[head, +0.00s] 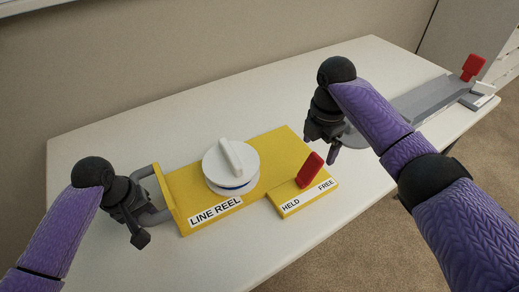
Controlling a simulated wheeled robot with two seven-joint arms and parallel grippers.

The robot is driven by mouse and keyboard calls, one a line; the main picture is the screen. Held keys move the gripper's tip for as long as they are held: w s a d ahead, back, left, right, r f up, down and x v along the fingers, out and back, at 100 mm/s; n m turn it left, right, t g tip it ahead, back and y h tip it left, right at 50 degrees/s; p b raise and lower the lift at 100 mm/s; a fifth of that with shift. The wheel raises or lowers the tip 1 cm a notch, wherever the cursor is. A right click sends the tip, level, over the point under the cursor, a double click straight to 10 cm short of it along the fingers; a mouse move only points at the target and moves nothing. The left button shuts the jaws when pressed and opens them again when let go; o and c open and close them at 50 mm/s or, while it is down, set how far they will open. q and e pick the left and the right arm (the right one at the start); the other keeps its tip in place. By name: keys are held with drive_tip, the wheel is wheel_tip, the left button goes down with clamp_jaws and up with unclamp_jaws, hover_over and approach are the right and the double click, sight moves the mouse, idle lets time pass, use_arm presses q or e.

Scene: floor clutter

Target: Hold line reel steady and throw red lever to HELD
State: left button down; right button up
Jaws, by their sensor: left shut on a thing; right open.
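The line reel is a white round drum with a raised bar (231,165) on a yellow base (182,183) labelled LINE REEL. A grey loop handle (147,171) sticks out at the base's left end. My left gripper (148,216) is shut on this handle. The red lever (310,170) stands on a small yellow plate (300,203) at the base's right front. The plate reads HELD on the left and FREE on the right; the lever leans right, toward FREE. My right gripper (322,147) is open and empty, above and behind the lever, apart from it.
All stands on a pale table (108,146) against a beige wall. A grey device (420,100) with another red lever (473,67) sits at the table's far right, partly behind my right arm. The table is clear behind the reel and at its front.

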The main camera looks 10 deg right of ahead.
sight(317, 157)
wheel_tip(317, 157, down, 4)
drive_tip(key=shift+f, duration=0.1)
clamp_jaws()
idle(0.5)
